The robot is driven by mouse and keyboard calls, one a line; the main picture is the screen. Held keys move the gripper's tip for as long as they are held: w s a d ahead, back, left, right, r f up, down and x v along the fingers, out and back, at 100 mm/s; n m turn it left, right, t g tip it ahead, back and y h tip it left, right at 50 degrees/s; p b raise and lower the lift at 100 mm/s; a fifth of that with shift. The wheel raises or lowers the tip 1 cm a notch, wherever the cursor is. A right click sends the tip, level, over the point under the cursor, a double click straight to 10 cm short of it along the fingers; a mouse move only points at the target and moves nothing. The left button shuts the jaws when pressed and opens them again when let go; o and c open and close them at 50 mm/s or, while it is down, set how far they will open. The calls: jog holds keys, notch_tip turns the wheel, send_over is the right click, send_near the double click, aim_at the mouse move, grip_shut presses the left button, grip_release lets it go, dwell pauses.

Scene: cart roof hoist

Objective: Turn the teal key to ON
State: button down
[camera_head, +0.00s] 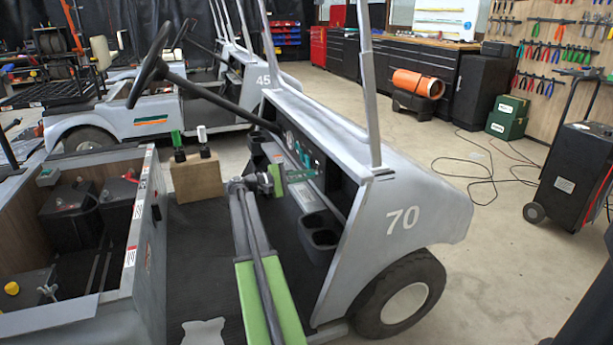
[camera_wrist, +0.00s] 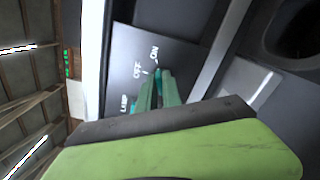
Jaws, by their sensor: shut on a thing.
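The dark dash panel (camera_wrist: 190,50) carries white LAMP, OFF and ON labels in the wrist view. The teal key (camera_wrist: 160,92) stands out from it, its upper end close to the ON label and right of OFF. Its lower part is hidden behind my gripper (camera_wrist: 165,125), whose green jaw with a dark pad fills the bottom of that view. My gripper is shut on the key; the other jaw is not clearly visible. In the head view my gripper (camera_head: 272,180) is at the dash of the grey cart (camera_head: 405,195) marked 70, and the key is hard to make out there.
The steering wheel (camera_head: 150,66) and its column rise left of the dash. A cup holder (camera_head: 321,232) lies right of my arm. A tan box with two levers (camera_head: 196,177) stands on the cart floor. An open battery bay (camera_head: 85,225) is at left.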

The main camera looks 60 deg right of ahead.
jog(key=shift+s, duration=0.15)
jog(key=c, duration=1.5)
grip_release()
jog(key=v, duration=1.7)
jog(key=shift+w+a, duration=0.1)
jog(key=shift+w, duration=0.1)
